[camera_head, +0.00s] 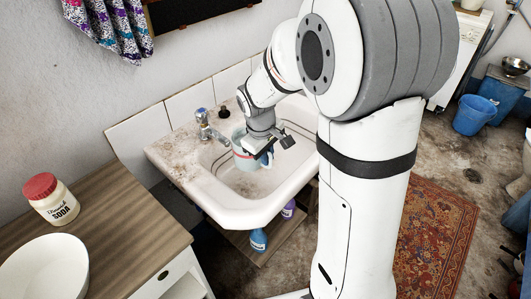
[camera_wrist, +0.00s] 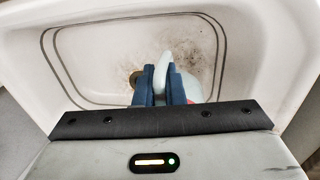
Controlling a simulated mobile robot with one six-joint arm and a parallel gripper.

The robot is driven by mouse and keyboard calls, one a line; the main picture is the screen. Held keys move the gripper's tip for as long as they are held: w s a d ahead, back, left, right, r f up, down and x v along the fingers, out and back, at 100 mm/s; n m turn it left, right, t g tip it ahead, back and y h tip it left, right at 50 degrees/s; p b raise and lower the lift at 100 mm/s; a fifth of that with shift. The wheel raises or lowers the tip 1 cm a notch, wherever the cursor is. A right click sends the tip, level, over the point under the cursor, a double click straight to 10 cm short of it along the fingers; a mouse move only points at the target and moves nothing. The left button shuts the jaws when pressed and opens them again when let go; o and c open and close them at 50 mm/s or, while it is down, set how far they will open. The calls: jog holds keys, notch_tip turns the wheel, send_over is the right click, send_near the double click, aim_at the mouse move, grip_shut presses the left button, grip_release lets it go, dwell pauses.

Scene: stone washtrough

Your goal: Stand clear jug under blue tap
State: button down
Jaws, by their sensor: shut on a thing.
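A pale, see-through jug (camera_head: 243,160) is inside the white washbasin (camera_head: 235,213), partly hidden by my arm in the head view. My gripper (camera_head: 266,158) is shut on its handle, and the jug looks upright. In the wrist view the pale handle (camera_wrist: 163,68) sits between the dark blue fingers of my gripper (camera_wrist: 158,76), with some of the jug's body (camera_wrist: 190,88) to their right. A chrome tap with a blue mark (camera_head: 203,121) stands on the basin's left back ledge, its spout close to the jug's left. I cannot tell whether the jug touches the basin floor.
A dark-topped fitting (camera_head: 223,112) stands beside the tap. The drain (camera_wrist: 135,76) shows left of my fingers. A wooden counter (camera_head: 120,225) with a soda jar (camera_head: 52,200) and white bowl (camera_head: 45,268) is at left. Bottles (camera_head: 259,240) stand on a shelf below the basin.

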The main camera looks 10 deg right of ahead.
jog(key=shift+w+a+f+b, duration=0.1)
jog(key=shift+w+f+b, duration=0.05)
jog(key=shift+f+b, duration=2.25)
jog(key=shift+w+a+f+b, duration=0.1)
jog(key=shift+f+b, duration=1.35)
jog(key=shift+f, duration=1.7)
jog(key=shift+w+a+r, duration=0.15)
jog(key=shift+w+a, duration=0.05)
jog(key=shift+w, duration=0.1)
jog(key=shift+w+a+f+p, duration=0.15)
jog(key=shift+w+a, duration=0.5)
jog(key=shift+w, duration=0.25)
jog(key=shift+w+a+f+p, duration=0.1)
jog(key=shift+w+a+p, duration=0.05)
jog(key=shift+w+a, duration=0.65)
jog(key=shift+w+d, duration=0.1)
jog(key=shift+d, duration=0.05)
jog(key=shift+f, duration=0.25)
jog(key=c, duration=1.4)
grip_release()
jog(key=shift+c, duration=0.2)
jog(key=shift+o, duration=0.6)
jog(key=o, duration=0.5)
